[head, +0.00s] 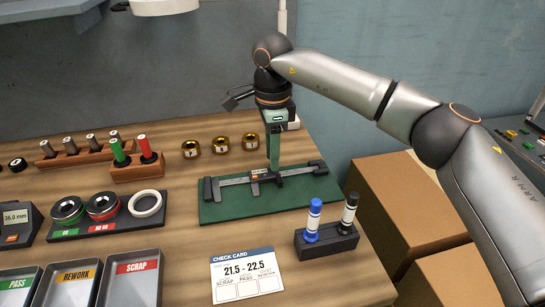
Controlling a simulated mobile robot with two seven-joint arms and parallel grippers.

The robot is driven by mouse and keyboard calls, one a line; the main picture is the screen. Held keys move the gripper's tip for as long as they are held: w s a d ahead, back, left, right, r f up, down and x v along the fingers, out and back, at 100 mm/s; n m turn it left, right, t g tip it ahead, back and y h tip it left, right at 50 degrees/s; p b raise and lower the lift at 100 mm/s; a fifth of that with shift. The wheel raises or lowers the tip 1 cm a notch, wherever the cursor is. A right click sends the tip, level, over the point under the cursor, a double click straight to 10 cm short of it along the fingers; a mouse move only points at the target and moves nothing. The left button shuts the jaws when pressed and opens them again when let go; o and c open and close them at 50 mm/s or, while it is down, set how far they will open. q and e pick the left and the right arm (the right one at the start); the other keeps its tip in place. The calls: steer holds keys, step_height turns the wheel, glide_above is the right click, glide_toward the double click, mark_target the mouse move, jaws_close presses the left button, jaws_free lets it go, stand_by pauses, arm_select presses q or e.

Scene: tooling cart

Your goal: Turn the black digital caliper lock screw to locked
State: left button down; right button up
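The black digital caliper (297,172) lies flat along the green mat (225,210), its jaws toward the left. Its slider, with a small pale and orange marking, sits near the middle of the beam. I cannot make out the lock screw; it is too small or hidden by my gripper. My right gripper (273,163) points straight down over the slider, its fingertips at or just above the caliper's back edge. I see its fingers edge-on, so their opening does not show, nor whether they touch the caliper. My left gripper is not in view.
A block with blue and black markers (326,242) stands in front of the mat, beside the check card (246,275). Brass rings (220,145) and a red-and-green plug gauge stand (138,170) are to the left. Sorting trays (131,283) are front left. Cardboard boxes (405,205) stand right of the bench.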

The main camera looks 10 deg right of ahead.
steer(key=shift+f, duration=0.5)
jaws_close()
stand_by(1.2)
